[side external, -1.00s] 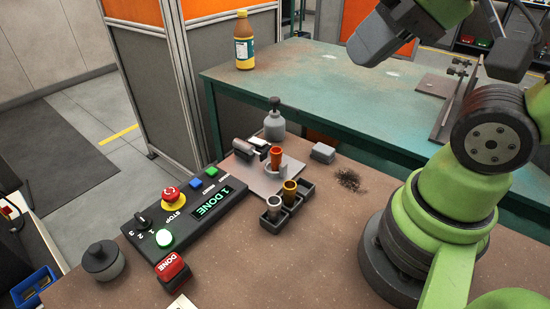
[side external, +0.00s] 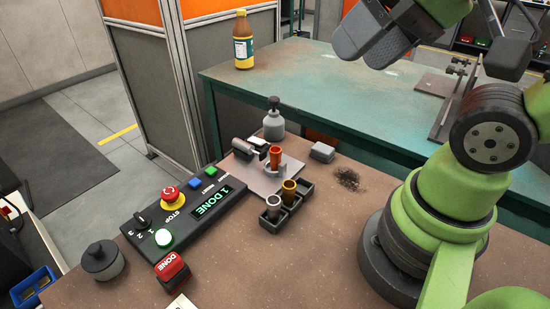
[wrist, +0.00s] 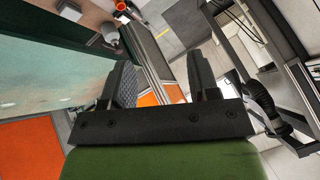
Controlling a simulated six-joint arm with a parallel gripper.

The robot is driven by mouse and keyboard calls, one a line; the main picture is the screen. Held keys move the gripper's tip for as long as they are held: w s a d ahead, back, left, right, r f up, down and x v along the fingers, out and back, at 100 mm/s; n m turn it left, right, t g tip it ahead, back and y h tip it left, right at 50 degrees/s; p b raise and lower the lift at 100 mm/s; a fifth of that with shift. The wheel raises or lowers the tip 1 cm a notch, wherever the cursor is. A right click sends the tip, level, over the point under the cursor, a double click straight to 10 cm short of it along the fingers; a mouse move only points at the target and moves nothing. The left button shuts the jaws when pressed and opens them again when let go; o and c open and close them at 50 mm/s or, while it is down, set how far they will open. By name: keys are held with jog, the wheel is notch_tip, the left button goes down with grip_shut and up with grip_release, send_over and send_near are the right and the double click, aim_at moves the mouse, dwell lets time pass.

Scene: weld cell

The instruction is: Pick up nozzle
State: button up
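A copper-orange nozzle (side external: 276,154) stands upright in a grey fixture plate (side external: 255,181) on the brown bench. A brass nozzle (side external: 289,188) and a steel-grey nozzle (side external: 273,206) stand upright in a black tray (side external: 303,199) in front of it. My gripper (side external: 357,48) is high above the bench, up and to the right of all three nozzles. In the wrist view my gripper (wrist: 160,80) has its two dark fingers apart with nothing between them.
A grey bottle (side external: 274,122) stands behind the fixture, and a small grey block (side external: 322,152) lies to its right. A control box (side external: 201,209) with buttons is at left. A green table (side external: 330,88) with a yellow bottle (side external: 243,42) lies behind.

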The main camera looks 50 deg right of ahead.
jog(key=n+g+h, duration=0.2)
jog(key=n+g, duration=0.5)
jog(key=n, duration=0.1)
send_over(275, 149)
notch_tip(275, 149, down, 21)
jog(key=shift+d+r, duration=0.1)
jog(key=shift+r, duration=0.05)
jog(key=shift+s+f, duration=0.1)
jog(key=shift+f, duration=3.05)
grip_shut()
jog(key=shift+r, duration=0.15)
